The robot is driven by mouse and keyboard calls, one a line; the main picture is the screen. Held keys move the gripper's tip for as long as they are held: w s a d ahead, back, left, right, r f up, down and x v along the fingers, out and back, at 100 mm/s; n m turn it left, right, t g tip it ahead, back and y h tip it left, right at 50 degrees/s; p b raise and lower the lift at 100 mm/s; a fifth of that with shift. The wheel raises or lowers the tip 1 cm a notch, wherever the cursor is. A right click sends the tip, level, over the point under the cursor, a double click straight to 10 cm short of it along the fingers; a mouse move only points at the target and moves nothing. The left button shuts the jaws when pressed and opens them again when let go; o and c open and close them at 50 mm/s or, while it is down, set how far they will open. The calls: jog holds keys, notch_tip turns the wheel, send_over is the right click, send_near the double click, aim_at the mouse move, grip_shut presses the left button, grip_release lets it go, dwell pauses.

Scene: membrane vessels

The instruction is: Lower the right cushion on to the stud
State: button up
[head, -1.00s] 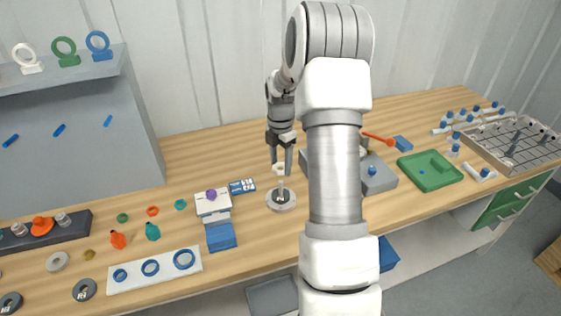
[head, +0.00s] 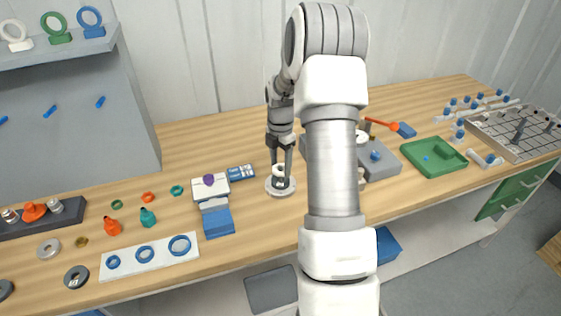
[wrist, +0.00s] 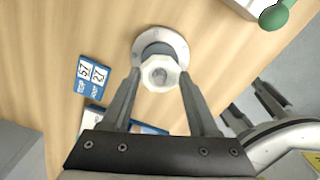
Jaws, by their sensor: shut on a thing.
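My gripper (head: 280,163) is shut on a small white cushion (head: 279,171), a ring-like piece with a many-sided rim. The cushion also shows in the wrist view (wrist: 160,74), between the two fingertips (wrist: 160,80). Below it is the round pale base of the stud (head: 281,189), flat on the bench; in the wrist view this base (wrist: 178,43) shows behind the cushion. The cushion hides most of the stud's post. The cushion looks close above the base, in line with it. I cannot tell how far it is around the post.
A grey block (head: 382,165) with a blue knob stands to the right, partly behind my arm. A green tray (head: 433,160) lies farther right. Bench before the stud is clear.

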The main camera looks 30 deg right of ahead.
jog(key=shift+f, duration=0.5)
jog(key=o, duration=1.4)
jog(key=shift+r, duration=0.1)
notch_tip(320, 180, up, 17)
jog(key=shift+r, duration=0.15)
